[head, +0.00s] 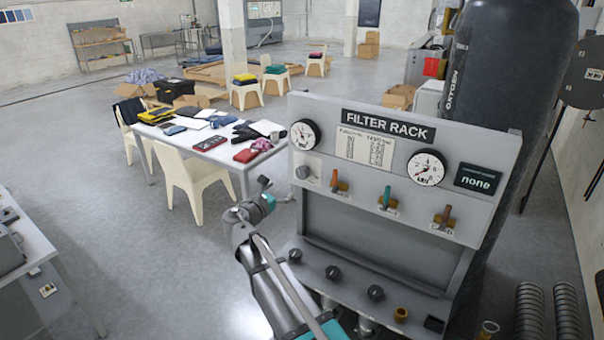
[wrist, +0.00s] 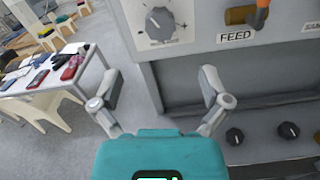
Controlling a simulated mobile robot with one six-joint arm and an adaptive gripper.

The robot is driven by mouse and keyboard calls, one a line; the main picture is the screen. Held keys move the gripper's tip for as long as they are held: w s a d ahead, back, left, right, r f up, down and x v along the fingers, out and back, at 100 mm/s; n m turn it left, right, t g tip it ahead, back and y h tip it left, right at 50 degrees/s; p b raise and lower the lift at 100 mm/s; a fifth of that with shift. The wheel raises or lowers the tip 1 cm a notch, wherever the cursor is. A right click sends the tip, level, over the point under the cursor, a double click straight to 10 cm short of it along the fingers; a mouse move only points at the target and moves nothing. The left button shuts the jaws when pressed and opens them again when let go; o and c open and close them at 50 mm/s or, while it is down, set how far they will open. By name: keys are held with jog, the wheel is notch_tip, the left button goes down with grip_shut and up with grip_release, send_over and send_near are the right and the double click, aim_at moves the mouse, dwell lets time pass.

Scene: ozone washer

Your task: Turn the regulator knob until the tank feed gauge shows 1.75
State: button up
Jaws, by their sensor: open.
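The grey FILTER RACK panel (head: 470,150) carries two round white gauges: a left gauge (head: 305,134) and a right gauge (head: 426,167). Their labels and exact readings are too small to tell, so I cannot say which is the tank feed gauge. A grey knob (head: 302,172), apparently the regulator, sits below the left gauge. In the wrist view the knob (wrist: 159,23) has a scale around it, left of a FEED label (wrist: 236,37). My gripper (wrist: 161,85) is open and empty, its fingers apart from the knob. In the head view my gripper (head: 272,192) is left of and below it.
Orange (head: 335,178), teal (head: 387,195) and brown (head: 446,215) valve handles line the panel. Several dark knobs, one here (head: 333,272), sit on the lower ledge. A table (head: 240,165) with chairs stands left of the rack. A dark oxygen tank (head: 510,60) stands behind it.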

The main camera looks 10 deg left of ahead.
aim_at(301, 174)
jog(key=x, duration=1.2)
jog(key=c, duration=1.1)
jog(key=shift+c, duration=0.2)
jog(key=shift+m, duration=0.3)
jog(key=shift+m, duration=0.7)
